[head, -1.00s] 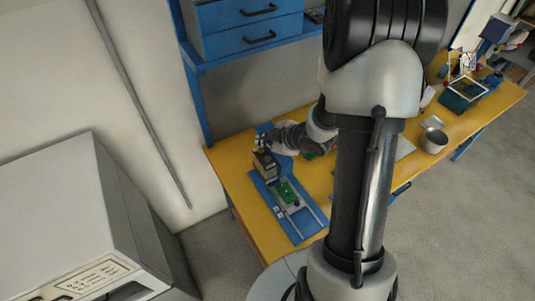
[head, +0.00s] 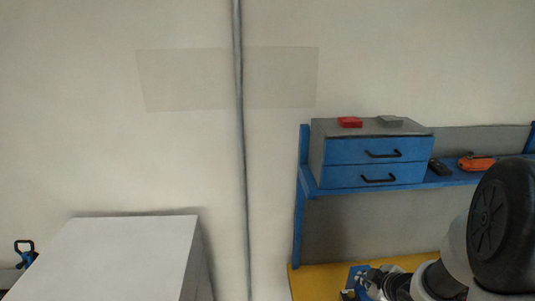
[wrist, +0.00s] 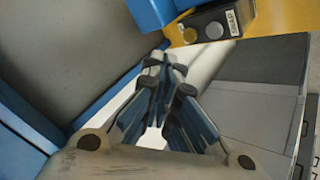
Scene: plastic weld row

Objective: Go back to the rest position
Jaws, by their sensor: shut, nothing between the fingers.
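My gripper (wrist: 163,68) is in the middle of the wrist view, its two fingers drawn together with nothing between the tips.
A blue shelf (head: 322,192) carries a two-drawer blue cabinet (head: 375,162). A red box (head: 350,122) and a grey box (head: 390,121) lie on top. An orange tool (head: 476,163) lies to the right. A pale grey machine (head: 130,255) stands lower left by the wall.

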